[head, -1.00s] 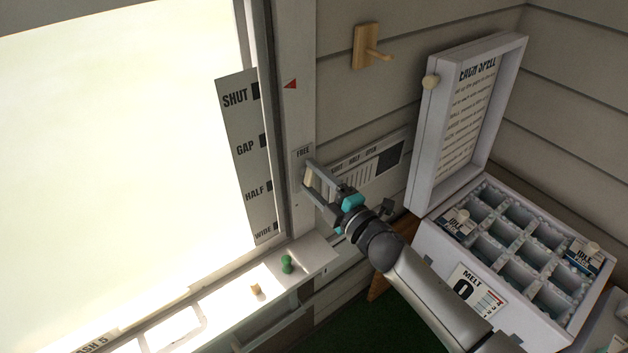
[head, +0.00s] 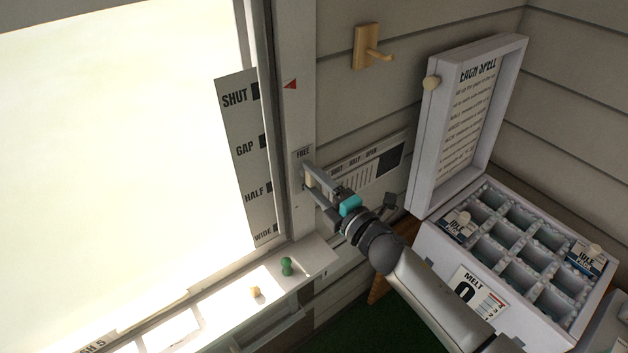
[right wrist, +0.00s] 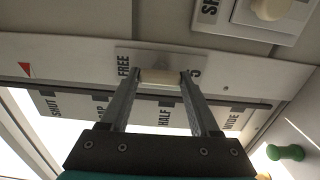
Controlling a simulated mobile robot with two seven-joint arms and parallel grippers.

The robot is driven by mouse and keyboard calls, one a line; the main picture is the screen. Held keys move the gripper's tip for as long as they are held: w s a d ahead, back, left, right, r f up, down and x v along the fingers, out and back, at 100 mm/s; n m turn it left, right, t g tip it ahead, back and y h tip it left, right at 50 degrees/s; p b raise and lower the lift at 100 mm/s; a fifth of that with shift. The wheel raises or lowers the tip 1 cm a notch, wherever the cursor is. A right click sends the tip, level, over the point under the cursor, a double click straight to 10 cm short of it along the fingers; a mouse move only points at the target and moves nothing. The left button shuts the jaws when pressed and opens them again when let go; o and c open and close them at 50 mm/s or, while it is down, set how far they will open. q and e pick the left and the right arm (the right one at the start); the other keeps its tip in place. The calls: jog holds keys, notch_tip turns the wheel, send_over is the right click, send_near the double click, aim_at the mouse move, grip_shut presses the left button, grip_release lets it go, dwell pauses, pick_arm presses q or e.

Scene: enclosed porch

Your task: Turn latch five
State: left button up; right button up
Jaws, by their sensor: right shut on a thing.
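The latch is a cream, block-like handle (right wrist: 160,76) on a light plate on the window frame. The plate reads FREE on one side, with what looks like a 5 partly hidden on the other. My right gripper (head: 306,179) reaches the frame just below the FREE label. In the right wrist view my right gripper (right wrist: 159,78) has one finger at each end of the handle and is shut on it. In the head view the fingers mostly hide the handle. My left gripper is not in view.
A scale board (head: 244,158) reads SHUT, GAP, HALF, WIDE beside the bright window. A green peg (head: 287,266) and a cream peg (head: 255,291) stand on the sill. An open compartment box (head: 490,285) is at right. A wooden wall peg (head: 367,46) is above.

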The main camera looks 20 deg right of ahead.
jog(key=o, duration=1.4)
jog(key=shift+c, duration=0.2)
jog(key=b+v, duration=0.2)
jog(key=v, duration=1.3)
jog(key=shift+s, duration=0.15)
jog(key=shift+d, duration=0.1)
jog(key=s+d+f+m+g+h+b, duration=0.2)
jog(key=f+m, duration=0.2)
jog(key=f, duration=0.7)
jog(key=s+d+f+m+g+h+b, duration=0.15)
jog(key=f+m, duration=0.25)
jog(key=f, duration=0.7)
jog(key=s+d+f+m+g+h+b, duration=0.1)
jog(key=s+f+m+g+h+b, duration=0.15)
jog(key=f, duration=0.95)
jog(key=s+a+f+m+g+b, duration=0.2)
jog(key=s+f+m+g+b, duration=0.1)
jog(key=s+f, duration=0.9)
jog(key=s+a+f+m+g+b, duration=0.3)
jog(key=s+f+m+g, duration=0.3)
jog(key=s+f, duration=0.6)
jog(key=shift+s+a+g, duration=0.25)
jog(key=shift+s+g, duration=0.25)
jog(key=shift+s, duration=0.6)
